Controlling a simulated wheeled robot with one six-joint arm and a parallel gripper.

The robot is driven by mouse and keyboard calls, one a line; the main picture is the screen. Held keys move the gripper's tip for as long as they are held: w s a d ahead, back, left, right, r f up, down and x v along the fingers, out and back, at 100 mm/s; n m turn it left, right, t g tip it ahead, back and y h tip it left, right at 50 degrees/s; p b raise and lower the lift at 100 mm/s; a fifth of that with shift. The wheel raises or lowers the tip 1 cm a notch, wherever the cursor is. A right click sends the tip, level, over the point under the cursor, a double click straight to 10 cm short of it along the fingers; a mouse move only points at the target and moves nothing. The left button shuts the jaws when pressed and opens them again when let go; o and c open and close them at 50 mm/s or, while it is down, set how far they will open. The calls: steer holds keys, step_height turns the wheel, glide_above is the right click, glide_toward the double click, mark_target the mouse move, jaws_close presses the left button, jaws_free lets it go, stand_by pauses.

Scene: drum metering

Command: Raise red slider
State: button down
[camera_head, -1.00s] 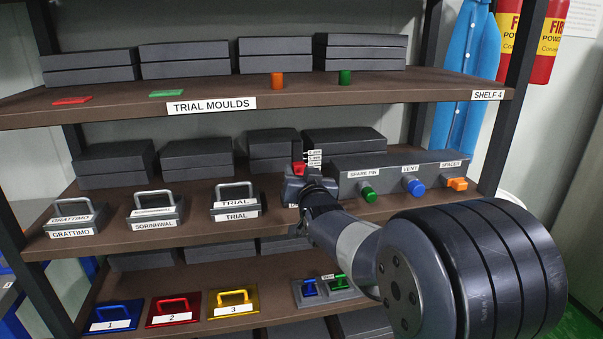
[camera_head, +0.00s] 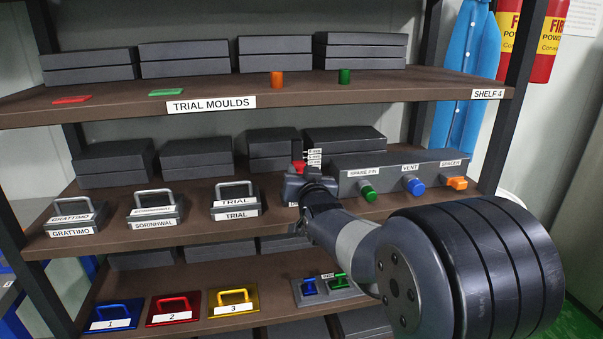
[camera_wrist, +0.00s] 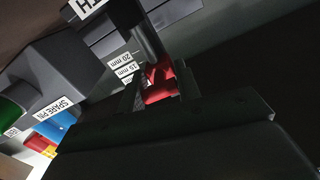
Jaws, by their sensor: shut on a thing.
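The red slider (camera_wrist: 160,82) sits on a dark upright post in the wrist view, beside small white scale labels (camera_wrist: 126,66) that read 20 mm and 10 mm. In the head view only a bit of the red slider (camera_head: 298,166) shows above my gripper (camera_head: 304,178). In the wrist view the two fingers of my gripper (camera_wrist: 160,95) stand on either side of the slider and are shut on it. My gripper hides the slider's lower part in the head view.
Right of my gripper is a grey block (camera_head: 345,163) with a green spare pin (camera_head: 369,194), blue vent (camera_head: 416,187) and orange spacer (camera_head: 458,184). Handled moulds (camera_head: 235,202) stand left on the same shelf. The upper shelf (camera_head: 330,88) runs overhead.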

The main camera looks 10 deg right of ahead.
steer(key=shift+r+p, duration=0.4)
steer(key=shift+r, duration=1.45)
steer(key=c, duration=1.2)
jaws_free()
steer(key=shift+f, duration=0.1)
steer(key=shift+s, duration=0.15)
steer(key=s+b, duration=0.1)
steer(key=s, duration=0.9)
steer(key=shift+s, duration=0.25)
